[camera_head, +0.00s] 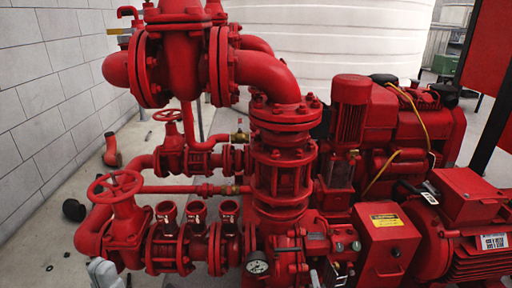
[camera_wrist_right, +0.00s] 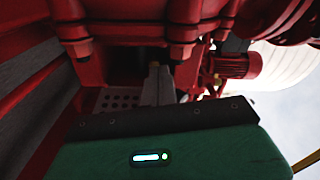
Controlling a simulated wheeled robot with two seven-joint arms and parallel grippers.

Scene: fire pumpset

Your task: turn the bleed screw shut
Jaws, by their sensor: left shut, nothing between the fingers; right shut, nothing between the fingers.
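I cannot pick out the bleed screw for certain on the red pumpset (camera_head: 282,170). My left gripper (camera_head: 103,272) appears as a grey shape at the bottom left of the head view, below the lower handwheel, apart from any small fitting that I can see. My right gripper (camera_wrist_right: 155,85) is shut and empty in the right wrist view, its grey fingers under dark red flanged parts.
Two red handwheels (camera_head: 115,186) and several open-topped red fittings (camera_head: 197,213) crowd the left side. A pressure gauge (camera_head: 257,267) sits low in the middle. A red box with a yellow label (camera_head: 386,235) and a motor (camera_head: 480,235) fill the right.

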